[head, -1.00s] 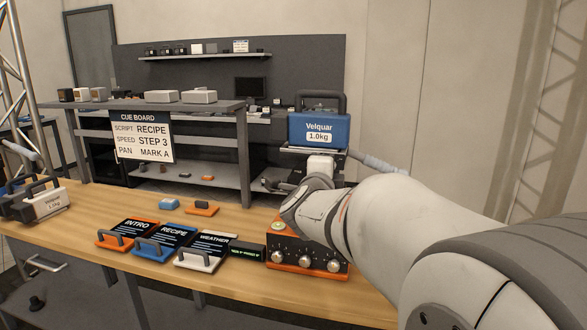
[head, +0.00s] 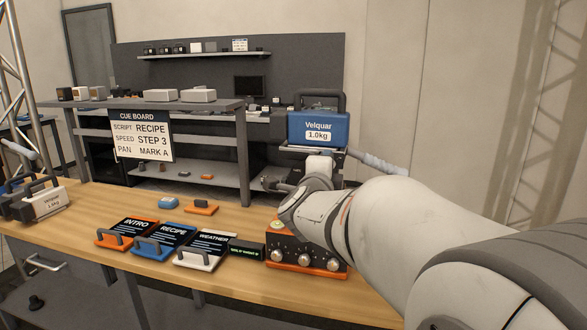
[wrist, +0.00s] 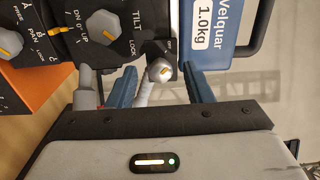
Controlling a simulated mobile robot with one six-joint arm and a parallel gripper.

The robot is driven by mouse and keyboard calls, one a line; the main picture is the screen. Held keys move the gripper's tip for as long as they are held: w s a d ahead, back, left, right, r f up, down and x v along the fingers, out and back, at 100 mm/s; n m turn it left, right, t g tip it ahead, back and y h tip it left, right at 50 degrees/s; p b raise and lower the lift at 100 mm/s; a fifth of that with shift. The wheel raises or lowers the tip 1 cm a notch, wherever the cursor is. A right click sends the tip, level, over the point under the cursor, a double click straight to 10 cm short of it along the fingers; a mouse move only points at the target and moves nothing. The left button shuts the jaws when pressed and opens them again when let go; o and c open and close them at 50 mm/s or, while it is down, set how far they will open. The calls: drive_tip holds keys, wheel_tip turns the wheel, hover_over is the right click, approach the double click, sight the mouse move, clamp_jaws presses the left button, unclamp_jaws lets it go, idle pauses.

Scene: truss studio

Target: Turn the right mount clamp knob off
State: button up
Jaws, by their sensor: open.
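In the head view the blue block (head: 318,128) sits on top of the mount, and my arm hides the clamp knob.
A larger TILT knob (wrist: 103,24) is left of the clamp knob. An orange-based control box (head: 300,258) with several knobs stands below my arm. INTRO (head: 128,231), RECIPE (head: 165,241) and WEATHER (head: 205,248) panels lie on the wooden bench to the left.

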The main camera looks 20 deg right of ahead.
drive_tip(key=v, duration=0.7)
drive_tip(key=shift+p, duration=0.3)
drive_tip(key=shift+a, duration=0.1)
